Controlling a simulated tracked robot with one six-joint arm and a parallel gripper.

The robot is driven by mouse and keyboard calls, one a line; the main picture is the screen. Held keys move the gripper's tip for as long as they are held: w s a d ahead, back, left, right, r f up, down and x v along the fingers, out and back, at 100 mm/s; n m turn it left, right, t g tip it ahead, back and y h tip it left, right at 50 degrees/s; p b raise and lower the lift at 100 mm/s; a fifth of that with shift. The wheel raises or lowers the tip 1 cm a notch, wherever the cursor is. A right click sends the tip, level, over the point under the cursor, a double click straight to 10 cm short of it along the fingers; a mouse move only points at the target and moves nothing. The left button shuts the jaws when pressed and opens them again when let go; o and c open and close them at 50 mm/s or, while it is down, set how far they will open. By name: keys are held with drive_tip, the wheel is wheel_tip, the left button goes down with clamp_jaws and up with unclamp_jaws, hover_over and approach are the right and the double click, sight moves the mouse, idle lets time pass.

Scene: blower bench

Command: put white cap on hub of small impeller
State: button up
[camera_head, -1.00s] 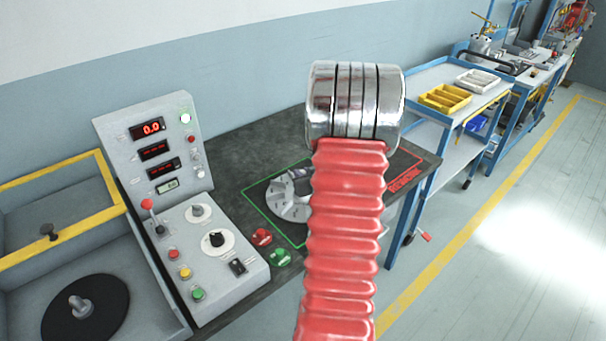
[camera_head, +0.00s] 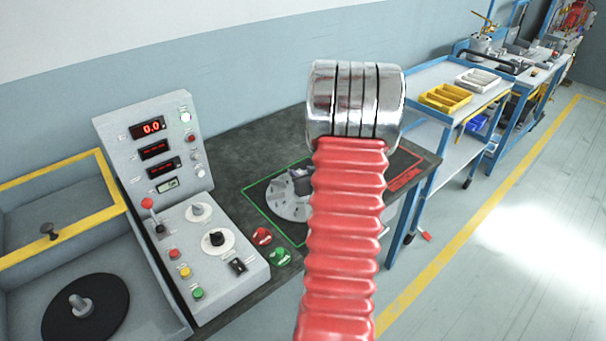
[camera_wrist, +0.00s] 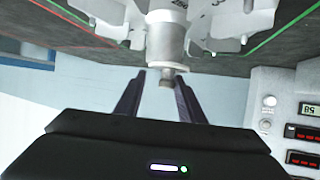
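The small impeller (camera_head: 285,207), a pale grey bladed disc, lies in the green-outlined area of the bench, partly hidden by my red arm sleeve. It also shows at the top of the wrist view (camera_wrist: 118,18). A pale cylinder (camera_wrist: 166,42) stands at its centre, with a narrow metal tip (camera_wrist: 167,78). I cannot tell whether this is the bare hub or the white cap on it. My gripper (camera_wrist: 160,76) has its dark fingers apart on either side of the tip's line, with no visible contact. The head view shows only a dark bit of it above the impeller.
A red knob (camera_head: 262,237) and a green knob (camera_head: 280,257) lie beside the control console (camera_head: 215,250) on the left. A red-outlined area (camera_head: 405,177) is at the bench's right. A cart with a yellow tray (camera_head: 445,97) stands beyond.

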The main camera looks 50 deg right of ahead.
drive_tip(key=v, duration=1.2)
drive_tip(key=shift+r, duration=0.1)
idle(0.7)
drive_tip(key=w+a+r+n+g, duration=0.1)
drive_tip(key=w+a+r, duration=0.15)
drive_tip(key=a, duration=0.35)
drive_tip(key=w+a+r+n+g+y, duration=0.1)
drive_tip(key=w+a+r, duration=0.1)
drive_tip(key=a+r, duration=0.3)
drive_tip(key=w+a+r+g, duration=0.1)
drive_tip(key=w+a+r, duration=0.1)
drive_tip(key=a, duration=0.4)
drive_tip(key=s+a+r+n+y, duration=0.1)
drive_tip(key=s+a+y, duration=0.1)
drive_tip(key=a, duration=0.7)
drive_tip(key=s+a+r+n+g+y, duration=0.1)
drive_tip(key=s+a+n+y, duration=0.1)
drive_tip(key=s+a, duration=0.3)
drive_tip(key=s+a+r+n+g+y, duration=0.1)
drive_tip(key=s+a, duration=0.2)
drive_tip(key=a, duration=0.9)
drive_tip(key=shift+s+a+r+y, duration=0.3)
drive_tip(key=shift+s+r+y, duration=0.1)
drive_tip(key=shift+c, duration=0.2)
